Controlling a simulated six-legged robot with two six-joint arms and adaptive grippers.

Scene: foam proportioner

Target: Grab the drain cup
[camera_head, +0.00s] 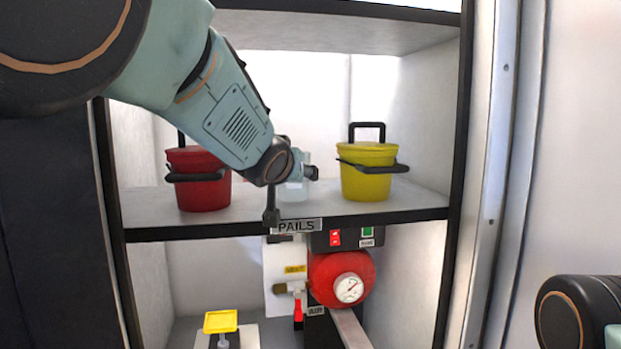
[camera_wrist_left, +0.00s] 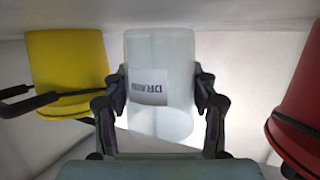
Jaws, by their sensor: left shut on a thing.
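The drain cup (camera_head: 294,191) is a pale, translucent cup on the shelf marked PAILS, partly hidden behind my left gripper (camera_head: 293,172) in the head view. In the left wrist view the drain cup (camera_wrist_left: 160,62) appears upside down with a white label reading DRAIN. The fingers of my left gripper (camera_wrist_left: 160,105) press on both its sides, shut on it. I cannot tell whether the cup is lifted off the shelf. Only a dark link of my right arm shows at the lower right; its gripper is out of view.
A red pail (camera_head: 200,187) stands left of the cup and a yellow pail (camera_head: 367,178) to its right, both with black handles. Below the shelf are a red tank with a gauge (camera_head: 348,288), a red-handled valve and a yellow plate (camera_head: 220,321). Cabinet walls close both sides.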

